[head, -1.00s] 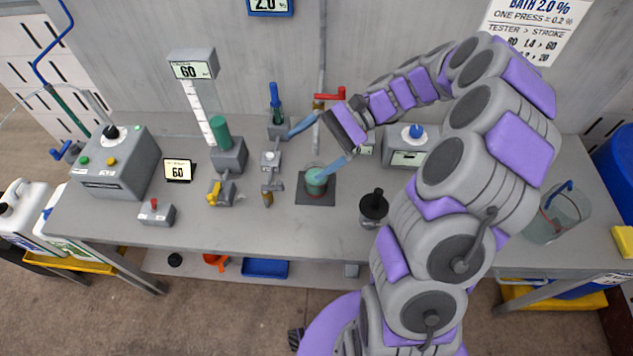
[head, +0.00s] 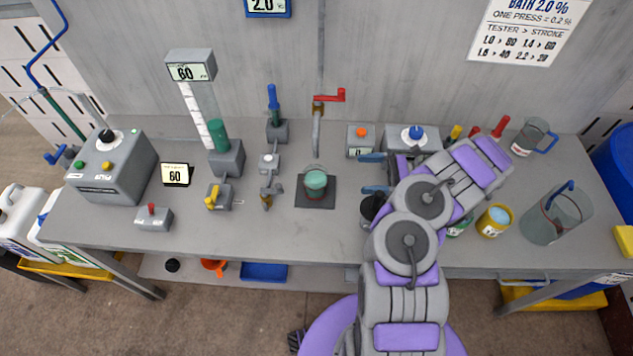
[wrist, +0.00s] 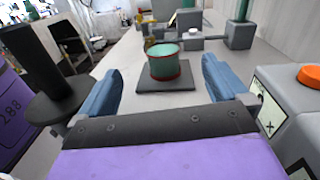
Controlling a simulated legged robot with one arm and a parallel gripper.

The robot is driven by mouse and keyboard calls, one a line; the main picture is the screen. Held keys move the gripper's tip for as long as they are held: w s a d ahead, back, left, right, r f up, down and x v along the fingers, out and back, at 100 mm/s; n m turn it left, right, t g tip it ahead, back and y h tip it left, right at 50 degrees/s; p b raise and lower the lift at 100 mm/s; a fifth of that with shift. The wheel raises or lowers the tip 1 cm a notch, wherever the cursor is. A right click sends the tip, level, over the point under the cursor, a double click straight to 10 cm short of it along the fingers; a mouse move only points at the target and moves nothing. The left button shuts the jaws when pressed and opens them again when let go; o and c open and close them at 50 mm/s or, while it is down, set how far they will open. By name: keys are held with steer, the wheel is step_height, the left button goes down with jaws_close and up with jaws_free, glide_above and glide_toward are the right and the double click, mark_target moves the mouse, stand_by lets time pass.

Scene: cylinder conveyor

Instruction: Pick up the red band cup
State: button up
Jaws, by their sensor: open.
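The red band cup (head: 316,183) stands upright on a dark square pad (head: 318,203) near the middle of the bench. It is greenish and see-through. In the wrist view the cup (wrist: 164,65) shows red lines at its rim and base, and it stands ahead, centred between the fingers. My gripper (head: 374,174) is to the right of the cup in the head view, apart from it, with its blue fingers pointing left. In the wrist view my gripper (wrist: 160,72) is open and empty.
A box with an orange knob (head: 360,137) is close on the other side. A red-handled tap (head: 325,98) is behind the pad. A yellow cup (head: 494,221) and clear jug (head: 560,218) stand right.

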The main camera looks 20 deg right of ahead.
steer(key=shift+s+d+f+m+t, duration=0.2)
steer(key=shift+d+f, duration=0.15)
steer(key=shift+f, duration=0.3)
steer(key=shift+s+d+f+m+t, duration=0.1)
steer(key=shift+s+d+f+m, duration=0.15)
steer(key=shift+f, duration=0.6)
steer(key=shift+w+a, duration=0.1)
steer(key=shift+a, duration=0.1)
steer(key=b, duration=0.2)
glide_toward(311, 181)
steer(key=a+r, duration=0.1)
steer(key=s+a+r, duration=0.1)
steer(key=a+r, duration=0.1)
steer(key=s+a+r, duration=0.1)
steer(key=a, duration=0.1)
steer(key=shift+s+r, duration=0.1)
steer(key=shift+r, duration=0.3)
steer(key=shift+w+f+b+x, duration=0.15)
steer(key=shift+b+x, duration=0.3)
steer(key=shift+x, duration=0.95)
steer(key=shift+w+f+b+x, duration=0.15)
steer(key=shift+b+x, duration=0.25)
steer(key=shift+x, duration=1.05)
steer(key=shift+d, duration=0.15)
steer(key=c, duration=1.4)
